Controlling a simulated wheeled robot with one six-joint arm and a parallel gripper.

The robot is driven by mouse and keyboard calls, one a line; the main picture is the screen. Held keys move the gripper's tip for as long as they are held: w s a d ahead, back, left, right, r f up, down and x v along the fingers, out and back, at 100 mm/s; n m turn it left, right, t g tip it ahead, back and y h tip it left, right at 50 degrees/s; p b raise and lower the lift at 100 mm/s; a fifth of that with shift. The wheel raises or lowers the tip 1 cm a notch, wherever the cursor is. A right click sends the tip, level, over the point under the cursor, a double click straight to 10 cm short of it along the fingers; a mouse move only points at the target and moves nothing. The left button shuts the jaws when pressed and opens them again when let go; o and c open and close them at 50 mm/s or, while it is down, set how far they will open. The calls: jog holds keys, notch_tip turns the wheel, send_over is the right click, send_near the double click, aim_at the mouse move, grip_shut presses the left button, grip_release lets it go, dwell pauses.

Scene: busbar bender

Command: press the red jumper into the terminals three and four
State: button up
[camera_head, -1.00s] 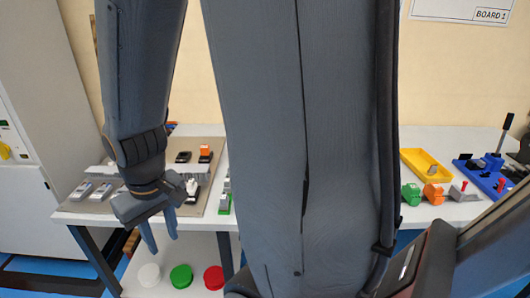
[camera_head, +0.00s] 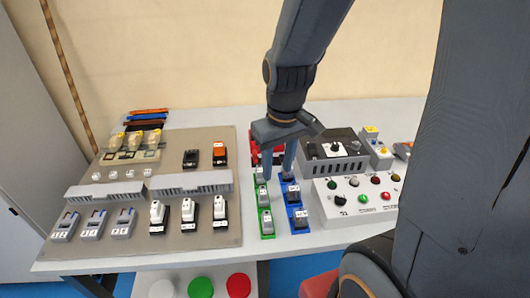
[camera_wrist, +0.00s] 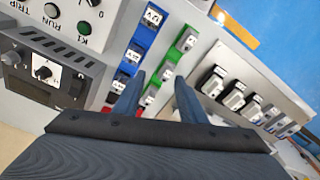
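My gripper (camera_head: 277,176) points down over the terminal rows, its two fingers apart. It also shows in the wrist view (camera_wrist: 159,76), open, with no held thing visible between the fingers. A green row (camera_head: 263,200) and a blue row (camera_head: 293,205) carry grey labelled blocks. Red parts (camera_head: 253,152) lie just behind my fingers and are partly hidden; in the wrist view a bit of red (camera_wrist: 149,96) shows between the fingers. I cannot tell whether any of this is the red jumper. I cannot pick out terminals three and four.
A control box (camera_head: 355,198) with buttons and a dark unit (camera_head: 336,150) stand to the right. A brown board (camera_head: 190,237) with switches and breakers lies to the left. Coloured bars (camera_head: 147,118) lie at the back left. The table's front edge (camera_head: 150,267) is clear.

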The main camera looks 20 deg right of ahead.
aim_at(255, 152)
jog(key=w+d+f+n+g+y+b, duration=0.1)
jog(key=w+f+n, duration=0.2)
jog(key=w+n, duration=0.55)
jog(key=w+d+f+n+b, duration=0.15)
jog(key=w+n, duration=0.25)
jog(key=w, duration=0.9)
jog(key=shift+n, duration=0.45)
jog(key=f, duration=0.2)
jog(key=a+f+p, duration=0.1)
jog(key=f, duration=0.2)
jog(key=a+f+p, duration=0.1)
jog(key=f, duration=0.1)
jog(key=shift+w+a+f, duration=0.1)
jog(key=shift+w+f, duration=0.05)
jog(key=shift+f, duration=0.7)
jog(key=shift+c, duration=0.3)
jog(key=c, duration=0.8)
jog(key=shift+o, duration=0.2)
notch_tip(255, 152, up, 10)
jog(key=shift+r+b, duration=0.1)
jog(key=shift+b, duration=0.95)
